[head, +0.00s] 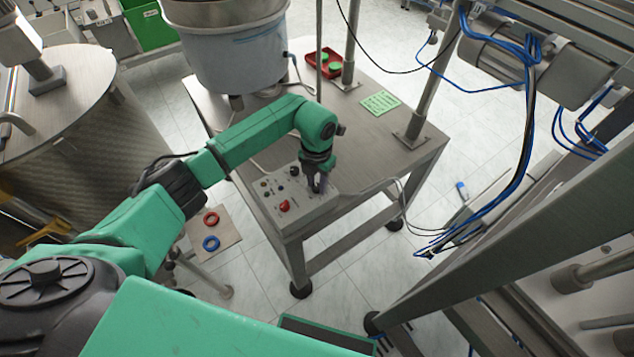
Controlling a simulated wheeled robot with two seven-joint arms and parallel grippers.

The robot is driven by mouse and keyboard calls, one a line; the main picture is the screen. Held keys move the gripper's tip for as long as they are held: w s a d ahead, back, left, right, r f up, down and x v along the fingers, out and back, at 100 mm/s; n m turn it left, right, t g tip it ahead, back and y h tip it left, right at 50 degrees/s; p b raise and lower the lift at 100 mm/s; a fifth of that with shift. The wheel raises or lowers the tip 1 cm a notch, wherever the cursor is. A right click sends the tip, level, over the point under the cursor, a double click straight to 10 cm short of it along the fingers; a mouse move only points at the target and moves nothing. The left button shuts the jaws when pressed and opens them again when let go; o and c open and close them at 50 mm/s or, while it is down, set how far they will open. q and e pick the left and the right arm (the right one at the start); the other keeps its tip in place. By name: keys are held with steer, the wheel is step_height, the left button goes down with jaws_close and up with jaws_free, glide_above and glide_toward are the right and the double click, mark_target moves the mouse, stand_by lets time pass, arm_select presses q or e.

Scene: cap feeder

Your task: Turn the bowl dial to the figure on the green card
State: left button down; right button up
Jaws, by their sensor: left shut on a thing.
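The control box (272,207) is a light grey panel with several small knobs and a red button (285,206), at the near corner of the metal table. My left gripper (317,188) points down over the right part of this box, shut on what I take to be the bowl dial, which the fingers hide. The dial's pointer and scale cannot be read. The green card (380,102) lies flat on the table, further back to the right; its figure is too small to read. The feeder bowl (235,55) stands at the table's back left. My right gripper is not in view.
A red tray (325,64) with green pieces sits at the table's back. Metal posts (421,95) rise from the table's right side. Cables hang at the right. A large steel drum (70,130) stands at left. Red and blue rings (211,242) lie on a low plate.

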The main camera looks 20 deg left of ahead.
arm_select(q)
steer(key=n, duration=0.4)
steer(key=shift+n, duration=0.3)
steer(key=n, duration=0.4)
steer(key=shift+r, duration=0.1)
steer(key=n, duration=0.5)
steer(key=shift+w, duration=0.1)
steer(key=shift+n, duration=1.9)
steer(key=c, duration=0.6)
jaws_free()
